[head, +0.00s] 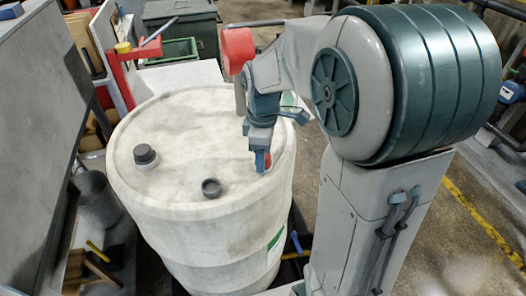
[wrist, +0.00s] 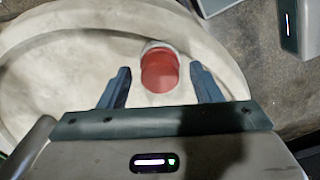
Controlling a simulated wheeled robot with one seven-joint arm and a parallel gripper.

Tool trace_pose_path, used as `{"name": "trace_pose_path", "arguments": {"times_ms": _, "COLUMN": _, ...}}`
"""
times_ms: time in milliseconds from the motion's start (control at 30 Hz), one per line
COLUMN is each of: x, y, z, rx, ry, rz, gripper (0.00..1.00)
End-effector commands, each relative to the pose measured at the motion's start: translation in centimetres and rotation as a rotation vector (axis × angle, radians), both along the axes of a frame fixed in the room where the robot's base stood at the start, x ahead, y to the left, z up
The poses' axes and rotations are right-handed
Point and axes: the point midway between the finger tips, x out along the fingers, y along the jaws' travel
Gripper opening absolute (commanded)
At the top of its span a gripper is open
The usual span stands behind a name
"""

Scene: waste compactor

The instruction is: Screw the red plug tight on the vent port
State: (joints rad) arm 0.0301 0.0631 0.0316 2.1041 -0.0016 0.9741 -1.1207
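The red plug (wrist: 159,72) is on the pale drum top, with a pale rim showing behind it in the wrist view. In the head view only a small red part of the plug (head: 267,160) shows beside my fingers. My gripper (wrist: 160,68) is open, pointing down at the drum near its right edge. Its two blue-grey fingers stand on either side of the plug, with a visible gap on each side. The vent port under the plug is hidden, and I cannot tell how far the plug is screwed in.
The white drum (head: 190,110) also has a dark capped fitting (head: 145,155) and an open dark ring (head: 211,188) on top. A red cylinder on a grey post (head: 237,50) stands behind my wrist. A grey bucket (head: 96,200) is left of the drum.

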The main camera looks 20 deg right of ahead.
Motion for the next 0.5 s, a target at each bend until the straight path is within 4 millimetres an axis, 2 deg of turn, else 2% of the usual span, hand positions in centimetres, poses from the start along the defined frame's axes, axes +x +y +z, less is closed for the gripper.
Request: {"name": "trace_pose_path", "arguments": {"times_ms": 500, "x": -0.01, "y": -0.02, "z": 0.0, "rx": 0.0, "ry": 0.0, "rz": 0.013, "gripper": 0.56}}
